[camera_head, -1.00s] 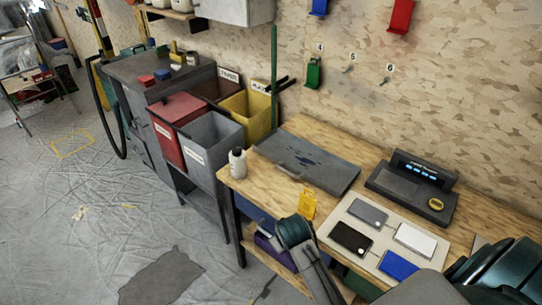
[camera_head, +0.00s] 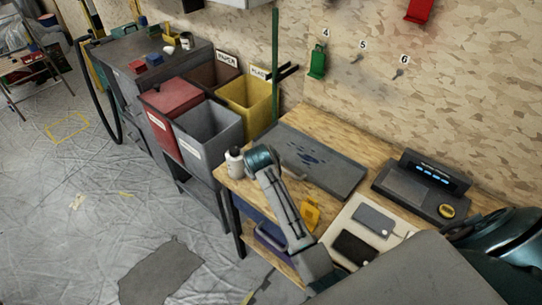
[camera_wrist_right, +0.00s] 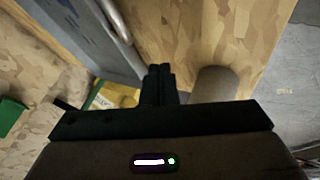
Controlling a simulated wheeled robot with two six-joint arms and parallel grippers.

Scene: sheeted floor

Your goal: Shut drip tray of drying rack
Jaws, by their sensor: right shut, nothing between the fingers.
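The drying rack (camera_head: 325,172) is a flat grey unit with dark blue patches on top, lying on the wooden bench. Its drip tray handle (camera_head: 294,173), a pale curved bar, is at the front side; in the right wrist view the handle (camera_wrist_right: 116,20) is at upper left. How far the tray stands out I cannot tell. My right gripper (camera_wrist_right: 160,69) is shut and empty, above the bench near the rack's left end, with the handle ahead and left of its fingertips. In the head view my teal arm joint hides it. My left gripper is out of view.
A white bottle (camera_head: 234,163) stands at the bench's left corner, close to my right arm. A yellow stand (camera_head: 310,213), a pale board (camera_head: 345,222) with flat devices, and a scale (camera_head: 425,187) are to the right. Grey, red and yellow bins (camera_head: 250,105) are left.

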